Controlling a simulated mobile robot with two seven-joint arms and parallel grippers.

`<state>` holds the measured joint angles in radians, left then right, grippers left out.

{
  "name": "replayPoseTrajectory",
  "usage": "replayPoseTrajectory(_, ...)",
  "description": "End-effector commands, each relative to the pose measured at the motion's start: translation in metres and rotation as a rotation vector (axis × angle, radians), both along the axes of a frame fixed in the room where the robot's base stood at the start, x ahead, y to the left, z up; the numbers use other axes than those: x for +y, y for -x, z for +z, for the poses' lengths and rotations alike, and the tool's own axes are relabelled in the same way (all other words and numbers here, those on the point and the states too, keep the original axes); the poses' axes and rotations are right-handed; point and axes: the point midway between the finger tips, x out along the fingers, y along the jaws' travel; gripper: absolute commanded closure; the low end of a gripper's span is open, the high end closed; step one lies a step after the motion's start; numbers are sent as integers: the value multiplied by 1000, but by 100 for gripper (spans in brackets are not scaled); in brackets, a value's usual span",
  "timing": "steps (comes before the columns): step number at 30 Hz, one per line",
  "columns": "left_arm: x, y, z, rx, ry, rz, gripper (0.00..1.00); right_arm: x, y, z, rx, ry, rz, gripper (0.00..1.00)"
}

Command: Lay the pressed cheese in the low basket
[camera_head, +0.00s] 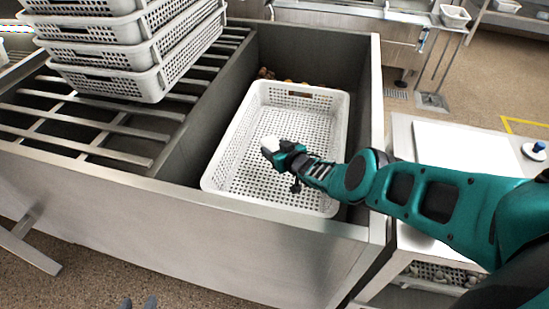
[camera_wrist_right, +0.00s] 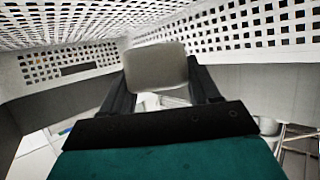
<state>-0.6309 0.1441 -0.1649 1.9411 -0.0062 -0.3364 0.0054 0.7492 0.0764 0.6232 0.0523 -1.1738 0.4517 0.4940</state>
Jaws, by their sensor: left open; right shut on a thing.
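The low basket (camera_head: 215,172) is a white perforated basket standing in a deep metal basin, with its bottom bare where visible. My right gripper (camera_head: 280,152) reaches over it from the right and is shut on the pressed cheese (camera_head: 268,144), a small whitish block. The cheese appears over the basket's interior; its exact height above the bottom is hard to tell. In the right wrist view the cheese (camera_wrist_right: 155,66) sits between the two dark fingers, with perforated walls (camera_wrist_right: 240,30) around it. Only the tips of my left gripper (camera_head: 138,302) show at the bottom edge, open and apart.
Stacked white baskets (camera_head: 110,55) stand on a slatted metal rack (camera_head: 85,115) at the left. Small brownish items (camera_head: 265,73) lie behind the low basket in the basin (camera_head: 310,45). A table with a white board (camera_head: 465,148) stands at the right.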

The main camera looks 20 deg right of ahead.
Motion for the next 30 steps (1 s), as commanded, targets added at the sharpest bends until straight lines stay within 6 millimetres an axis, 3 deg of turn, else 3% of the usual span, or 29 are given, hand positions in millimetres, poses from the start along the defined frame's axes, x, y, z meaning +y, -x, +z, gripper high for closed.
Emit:
replayPoseTrajectory(1,0,0,-14,2,2,0,57,-1,0,-14,-1,-1,0,77)
replayPoseTrajectory(5,-5,-1,-23,12,9,-5,57,-4,1,-27,-1,0,2,77)
replayPoseTrajectory(12,-10,-12,-7,-16,20,-13,57,-4,1,-26,-1,0,3,77)
replayPoseTrajectory(29,-12,-11,-17,-5,26,-15,57,-4,2,-38,-1,0,3,77)
replayPoseTrajectory(30,-13,-11,-15,-7,27,-15,57,-4,2,-39,1,0,3,37)
